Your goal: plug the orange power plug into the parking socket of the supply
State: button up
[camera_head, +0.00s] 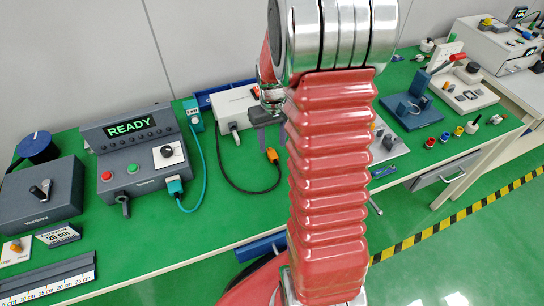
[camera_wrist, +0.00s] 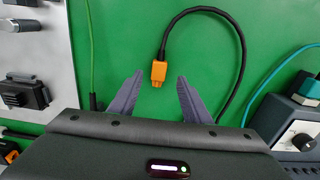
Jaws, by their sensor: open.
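The orange power plug (camera_head: 272,155) lies on the green bench top at the end of a black cable (camera_head: 240,187). In the wrist view the plug (camera_wrist: 159,73) shows between the fingertips of my gripper (camera_wrist: 160,77), which are spread apart. The plug touches neither finger; the height between them is hard to judge. A light grey box (camera_head: 235,104), apparently the supply, stands at the back of the bench, partly behind my arm. I cannot make out the parking socket clearly.
Other devices fill both bench ends. Green surface around the plug is clear except for its cable. A green cable (camera_wrist: 91,50) runs beside the left finger.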

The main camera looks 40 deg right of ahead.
aim_at(273, 154)
jog(key=shift+f, duration=0.1)
jog(key=shift+s+d+f, duration=0.1)
jog(key=shift+f, duration=2.4)
jog(key=shift+c, duration=0.2)
grip_shut()
